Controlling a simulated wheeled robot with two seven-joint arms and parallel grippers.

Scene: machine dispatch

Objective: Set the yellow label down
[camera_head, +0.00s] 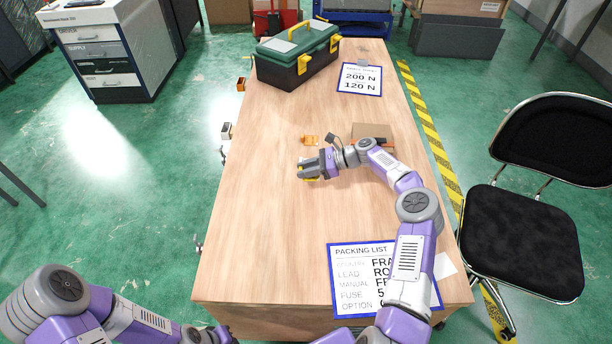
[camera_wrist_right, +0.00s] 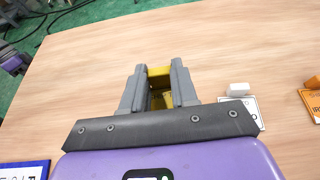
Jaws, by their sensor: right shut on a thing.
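My right gripper (camera_head: 308,170) is over the middle of the wooden table, shut on the yellow label (camera_head: 312,179). In the right wrist view the yellow label (camera_wrist_right: 160,72) shows between the two grey fingers (camera_wrist_right: 158,88), with the table behind it. The lower part of the label is partly hidden by the fingers. I cannot tell whether it touches the table. My left arm comes in at the bottom left of the head view; its gripper is hardly visible at the lower edge.
A white label (camera_wrist_right: 239,90) shows in the wrist view. A cardboard box (camera_head: 374,134), toolbox (camera_head: 298,58) and packing list (camera_head: 342,285) are on the table (camera_head: 260,230). The table's left-centre is clear.

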